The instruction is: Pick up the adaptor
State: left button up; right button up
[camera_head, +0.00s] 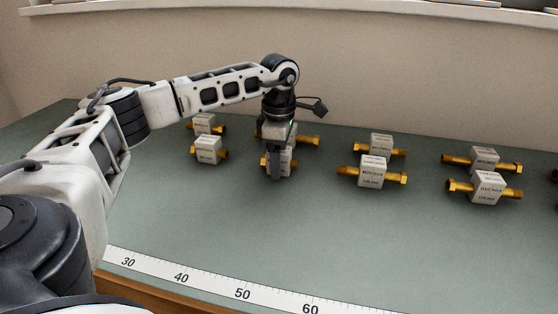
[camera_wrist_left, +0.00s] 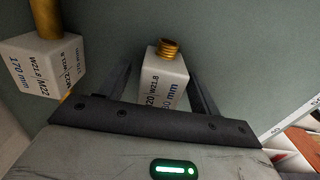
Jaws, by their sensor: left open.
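Several adaptors stand on the green tabletop, each a white printed block with brass threaded ends. My left gripper (camera_head: 275,172) points down over one adaptor (camera_head: 288,166) in the second group from the left, partly hiding it. In the left wrist view, this adaptor's white block (camera_wrist_left: 163,80) with a brass thread on top lies between the two open fingers (camera_wrist_left: 162,92). Its print is partly cut off and reads "W21.8" and "mm". I cannot tell whether the fingers touch it. My right gripper is not in view.
Another adaptor (camera_wrist_left: 42,65) marked "170 mm" is close on the left in the wrist view. Further adaptors stand at left (camera_head: 207,150), centre right (camera_head: 372,172) and right (camera_head: 488,188). A ruler strip (camera_head: 215,286) runs along the front edge. The front tabletop is clear; a wall stands behind.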

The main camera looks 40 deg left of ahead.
pick_arm(q)
jog(key=c, duration=1.1)
jog(key=shift+r, duration=0.15)
